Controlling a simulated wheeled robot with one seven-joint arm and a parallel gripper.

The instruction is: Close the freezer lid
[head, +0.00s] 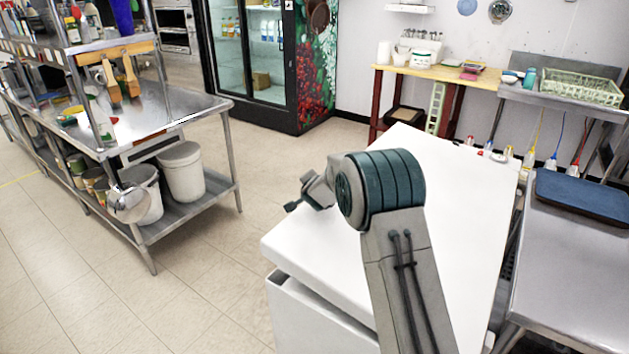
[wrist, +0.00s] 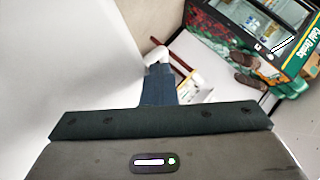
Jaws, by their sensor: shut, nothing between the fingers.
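The white freezer lid (head: 455,200) lies nearly flat over the white freezer body (head: 310,318). A dark gap shows between lid and body along the near left edge, so the lid looks slightly raised. My gripper (head: 291,207) is at the lid's left side in the head view, small and partly hidden behind my wrist. In the wrist view my gripper (wrist: 158,70) has its fingers together with nothing between them. A broad white surface, likely the lid (wrist: 70,60), fills the left there. I cannot tell whether the fingers touch it.
A steel shelf table (head: 190,105) with buckets stands at left, with open tiled floor (head: 215,290) between. A glass-door drinks fridge (head: 250,55) is behind. A steel counter (head: 575,250) with a blue board (head: 580,192) stands close on the right. A wooden table (head: 440,70) is at the back.

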